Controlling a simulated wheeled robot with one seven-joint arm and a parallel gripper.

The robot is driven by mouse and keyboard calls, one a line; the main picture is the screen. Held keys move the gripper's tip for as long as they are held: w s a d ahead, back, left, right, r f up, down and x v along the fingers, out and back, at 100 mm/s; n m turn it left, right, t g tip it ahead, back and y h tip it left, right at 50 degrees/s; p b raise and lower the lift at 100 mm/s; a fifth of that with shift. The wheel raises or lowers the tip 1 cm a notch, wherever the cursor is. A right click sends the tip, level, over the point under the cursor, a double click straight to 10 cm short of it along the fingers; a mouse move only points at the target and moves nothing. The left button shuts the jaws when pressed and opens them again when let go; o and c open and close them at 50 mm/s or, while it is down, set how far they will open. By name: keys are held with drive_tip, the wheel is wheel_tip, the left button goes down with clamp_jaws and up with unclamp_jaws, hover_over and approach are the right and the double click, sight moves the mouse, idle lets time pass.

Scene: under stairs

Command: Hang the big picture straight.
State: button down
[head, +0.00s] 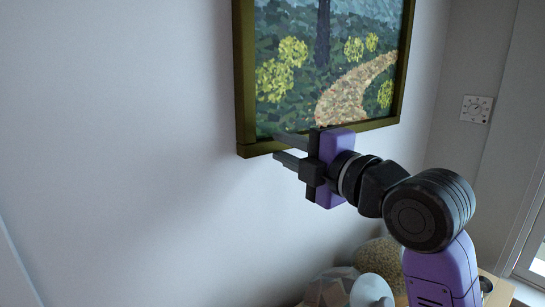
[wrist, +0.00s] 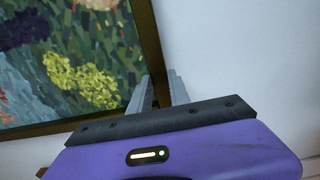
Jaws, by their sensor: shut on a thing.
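The big picture (head: 330,60) hangs against the wall, a painted garden path in a dark olive-gold frame. Its top is out of view. My gripper (head: 276,147) is at the frame's bottom edge near the lower left corner, shut on the frame, with one finger above the lower bar and one below. In the wrist view the two grey fingers (wrist: 162,90) stand on either side of a frame bar (wrist: 149,45) close to the corner, and the painting (wrist: 65,60) fills the left. Whether the picture is level is hard to tell from this slanted angle.
Below the picture, a wooden surface (head: 497,291) holds a faceted brown object (head: 330,287), a pale blue rounded one (head: 371,290) and a speckled round one (head: 382,254). A white dial plate (head: 476,109) is on the right wall. The wall left of the picture is bare.

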drive_tip(key=shift+d+f, duration=0.1)
drive_tip(key=shift+f, duration=0.05)
drive_tip(key=c, duration=1.2)
unclamp_jaws()
drive_tip(key=b+v, duration=0.2)
drive_tip(key=v, duration=0.5)
drive_tip(key=shift+s+d, duration=0.25)
drive_tip(key=shift+s, duration=0.05)
